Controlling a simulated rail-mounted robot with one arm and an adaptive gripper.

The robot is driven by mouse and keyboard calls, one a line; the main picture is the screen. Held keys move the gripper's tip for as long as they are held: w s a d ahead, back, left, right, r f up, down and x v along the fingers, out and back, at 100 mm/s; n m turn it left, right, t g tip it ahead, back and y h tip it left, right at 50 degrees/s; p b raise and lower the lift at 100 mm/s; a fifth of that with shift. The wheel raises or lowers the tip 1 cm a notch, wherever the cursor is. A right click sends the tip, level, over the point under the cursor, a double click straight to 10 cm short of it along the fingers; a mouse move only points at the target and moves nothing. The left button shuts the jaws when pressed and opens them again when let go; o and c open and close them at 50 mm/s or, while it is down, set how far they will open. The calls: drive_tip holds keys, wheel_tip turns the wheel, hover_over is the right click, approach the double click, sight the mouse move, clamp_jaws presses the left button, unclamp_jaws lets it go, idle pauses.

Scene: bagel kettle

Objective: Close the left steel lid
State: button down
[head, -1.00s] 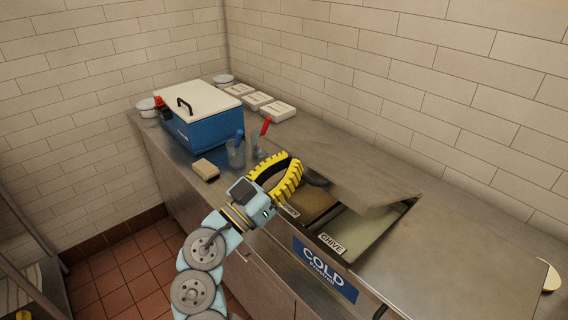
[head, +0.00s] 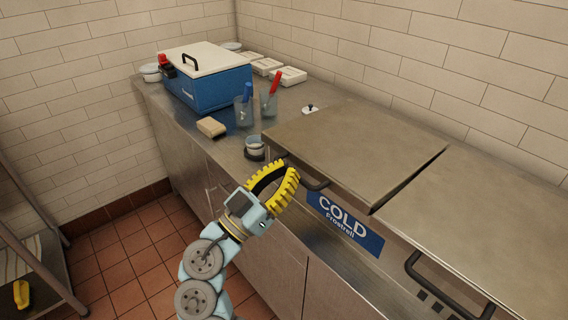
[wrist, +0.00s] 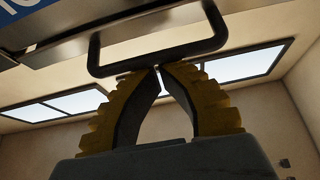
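The left steel lid (head: 350,145) lies nearly flat over the cold well in the head view, and its wells and their labels are covered. A dark gap shows along its right edge; I cannot tell whether it is fully seated. Its dark handle (head: 318,185) sticks out at the front. My gripper (head: 287,167) is at the left end of this handle. In the wrist view, the yellow-backed fingers (wrist: 159,70) curve together, tips nearly meeting just below the handle bar (wrist: 195,54). The fingers look shut, with no thing held between them.
The right steel lid (head: 490,225) lies flat beside it, with its own handle (head: 440,290). A small cup (head: 255,147), a sponge (head: 211,127) and two tool holders (head: 244,112) stand left of the left lid. A blue cooler (head: 210,85) stands at the back left.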

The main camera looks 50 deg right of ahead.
wheel_tip(320, 180, down, 3)
drive_tip(key=shift+w+f+b, duration=0.1)
drive_tip(key=shift+w+b, duration=0.05)
drive_tip(key=shift+b, duration=0.5)
drive_tip(key=shift+f, duration=0.1)
wheel_tip(320, 180, up, 5)
drive_tip(key=a+p, duration=0.1)
drive_tip(key=w+a+f+p, duration=0.1)
drive_tip(key=a+f+p, duration=0.1)
drive_tip(key=a+f, duration=0.4)
drive_tip(key=shift+w+a+f, duration=0.2)
drive_tip(key=shift+a+f, duration=0.1)
drive_tip(key=shift+f, duration=0.55)
